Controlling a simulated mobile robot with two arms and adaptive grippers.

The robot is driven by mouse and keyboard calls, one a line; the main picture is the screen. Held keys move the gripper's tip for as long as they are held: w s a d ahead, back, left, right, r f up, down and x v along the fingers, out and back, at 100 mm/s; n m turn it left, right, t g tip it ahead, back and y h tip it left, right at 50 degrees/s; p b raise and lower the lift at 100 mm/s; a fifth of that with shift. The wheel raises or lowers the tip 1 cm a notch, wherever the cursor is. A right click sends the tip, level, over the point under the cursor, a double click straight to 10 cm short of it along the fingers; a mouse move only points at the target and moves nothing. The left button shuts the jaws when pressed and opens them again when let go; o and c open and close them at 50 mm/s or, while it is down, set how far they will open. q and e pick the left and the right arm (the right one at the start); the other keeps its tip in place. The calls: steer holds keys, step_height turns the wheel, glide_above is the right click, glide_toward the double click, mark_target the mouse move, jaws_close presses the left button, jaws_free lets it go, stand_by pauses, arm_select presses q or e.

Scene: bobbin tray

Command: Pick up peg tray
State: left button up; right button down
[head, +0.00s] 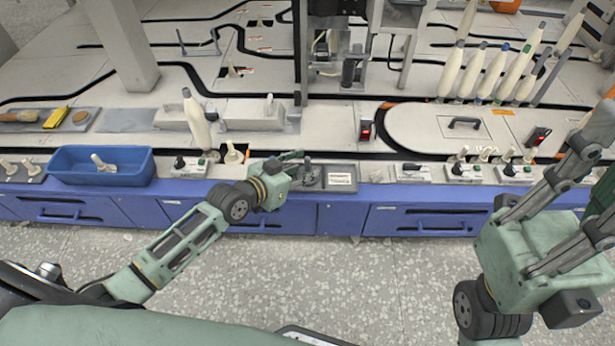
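Small white pegs on round bases, which look like peg trays, stand in several places. One is in the blue bin (145,176), a white peg (103,163) leaning inside it. Another white peg (233,154) stands on the counter, left of my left gripper.
A tall bobbin (197,122) stands behind the counter peg. Several bobbins (478,72) stand at the back right. Control boxes with pegs (466,172) line the front right edge. A post (120,45) rises at the back left. The floor (370,280) in front is clear.

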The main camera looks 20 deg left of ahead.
arm_select(q)
steer(key=shift+c, duration=0.6)
jaws_close()
steer(key=shift+r, duration=0.15)
